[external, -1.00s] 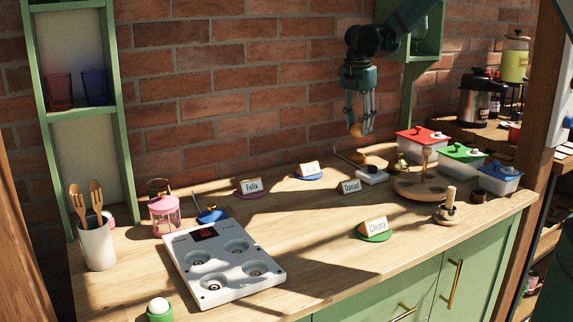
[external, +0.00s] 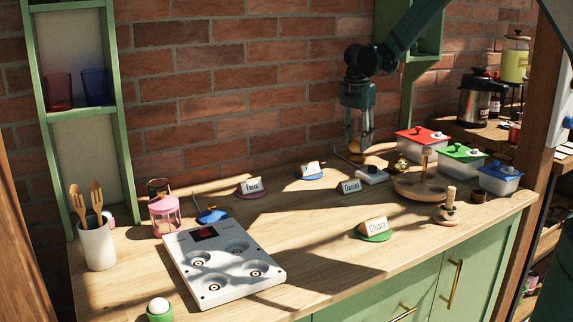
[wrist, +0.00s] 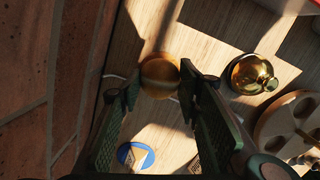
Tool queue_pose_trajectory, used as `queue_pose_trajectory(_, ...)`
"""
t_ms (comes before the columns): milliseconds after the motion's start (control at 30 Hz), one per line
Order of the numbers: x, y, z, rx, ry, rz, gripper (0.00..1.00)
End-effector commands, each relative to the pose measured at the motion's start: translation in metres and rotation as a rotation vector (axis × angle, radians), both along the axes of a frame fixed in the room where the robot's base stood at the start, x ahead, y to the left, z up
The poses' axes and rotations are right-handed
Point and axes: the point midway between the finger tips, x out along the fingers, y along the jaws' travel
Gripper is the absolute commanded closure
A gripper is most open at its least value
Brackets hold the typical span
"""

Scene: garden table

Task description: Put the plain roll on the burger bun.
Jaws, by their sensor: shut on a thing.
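My gripper (external: 358,143) points down over the back of the table, near the brick wall. It is shut on a round golden-brown roll (wrist: 159,77), which sits between the fingertips in the wrist view. In the external view the roll (external: 355,148) is small and partly covered by the fingers. The burger bun cannot be made out separately; the held roll and fingers cover the spot below. I cannot tell whether the roll touches anything beneath it.
A brass bell-like object (wrist: 250,75) stands just right of the roll. A round wooden stand (external: 415,186) and lidded boxes (external: 421,143) are to the right. The table's middle is mostly clear.

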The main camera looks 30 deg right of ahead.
Motion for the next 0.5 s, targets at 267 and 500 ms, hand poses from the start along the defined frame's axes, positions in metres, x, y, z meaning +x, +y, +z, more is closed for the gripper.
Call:
queue_pose_trajectory(267,-0.0001,0.0000,-0.0049,0.000,0.000,0.000,0.74)
queue_pose_trajectory(500,-0.0001,0.0000,-0.0084,0.000,0.000,0.000,0.74)
